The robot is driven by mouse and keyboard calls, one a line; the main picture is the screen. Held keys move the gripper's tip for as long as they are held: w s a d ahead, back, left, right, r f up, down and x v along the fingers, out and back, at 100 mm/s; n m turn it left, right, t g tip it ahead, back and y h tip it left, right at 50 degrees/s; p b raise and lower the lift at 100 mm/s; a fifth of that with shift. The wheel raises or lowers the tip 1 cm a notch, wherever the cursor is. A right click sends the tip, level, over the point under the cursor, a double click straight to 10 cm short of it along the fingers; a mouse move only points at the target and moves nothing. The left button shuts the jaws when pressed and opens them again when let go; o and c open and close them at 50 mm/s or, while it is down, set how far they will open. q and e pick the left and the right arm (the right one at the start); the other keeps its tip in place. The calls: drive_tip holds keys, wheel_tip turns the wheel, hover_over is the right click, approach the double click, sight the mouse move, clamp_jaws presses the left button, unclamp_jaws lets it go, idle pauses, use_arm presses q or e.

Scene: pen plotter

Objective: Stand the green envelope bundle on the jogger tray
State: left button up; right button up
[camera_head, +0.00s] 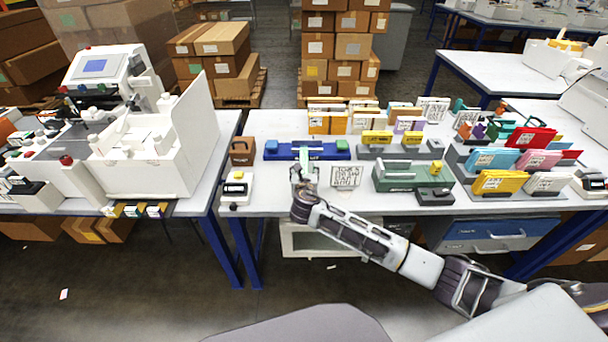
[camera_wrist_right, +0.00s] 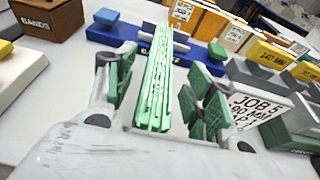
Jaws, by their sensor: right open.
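A green envelope bundle (camera_wrist_right: 154,85) shows edge-on between the fingers in the right wrist view, its far end in front of the blue tray. Its lower part is hidden, so I cannot tell whether it rests on the tray. My right gripper (camera_wrist_right: 155,95) is open, with one green-padded finger on each side of the bundle and gaps visible. In the head view my right gripper (camera_head: 303,180) is at the front of the blue tray (camera_head: 318,152), which carries small green and blue blocks. I cannot read which fixture is labelled the jogger. My left gripper is not in view.
A white JOB card (camera_head: 346,176) stands just right of my right gripper. A green machine (camera_head: 410,177) and grey racks of coloured envelopes (camera_head: 500,183) are farther right. A brown BANDS box (camera_head: 243,151) and a white device (camera_head: 236,187) are left.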

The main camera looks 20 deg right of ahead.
sight(304, 165)
drive_tip(key=shift+x, duration=0.85)
drive_tip(key=shift+w+d+f, duration=0.1)
drive_tip(key=shift+w+d, duration=0.05)
drive_tip(key=shift+w, duration=0.5)
drive_tip(key=shift+w+d, duration=0.1)
drive_tip(key=shift+w, duration=0.2)
drive_tip(key=shift+f, duration=0.1)
drive_tip(key=shift+c, duration=0.4)
drive_tip(key=c, duration=1)
clamp_jaws()
drive_tip(key=shift+r, duration=0.65)
wheel_tip(304, 165, up, 8)
drive_tip(key=shift+f+p, duration=0.15)
drive_tip(key=shift+p, duration=0.2)
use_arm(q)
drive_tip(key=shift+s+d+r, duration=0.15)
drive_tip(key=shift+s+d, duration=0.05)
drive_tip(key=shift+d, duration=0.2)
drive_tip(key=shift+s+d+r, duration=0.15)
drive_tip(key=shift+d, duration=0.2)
use_arm(e)
drive_tip(key=shift+r, duration=0.6)
